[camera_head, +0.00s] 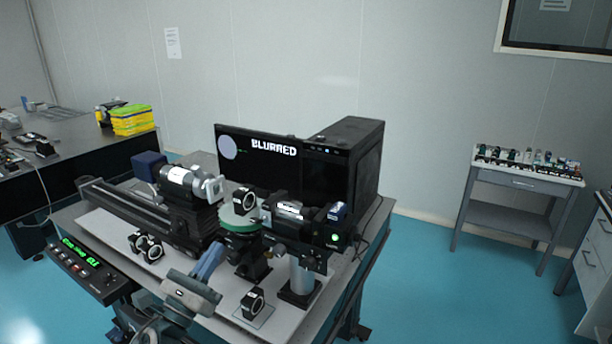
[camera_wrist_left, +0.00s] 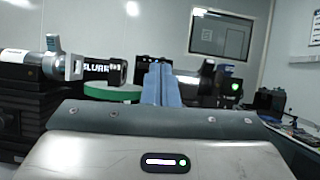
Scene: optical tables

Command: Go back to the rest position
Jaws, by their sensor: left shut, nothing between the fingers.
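My left gripper (camera_head: 212,262) reaches in from the bottom of the head view, over the front of the optical table (camera_head: 98,219). Its blue fingers are shut together with nothing between them. They also show upright in the middle of the left wrist view (camera_wrist_left: 161,84). The fingertips are in front of a round green stage (camera_head: 238,222), which shows behind them in the wrist view (camera_wrist_left: 112,93). I cannot tell the exact gap to the stage. My right gripper is in neither view.
A control box with green digits (camera_head: 84,269) is at the left edge. A small cart (camera_head: 512,213) stands right, beyond clear blue floor.

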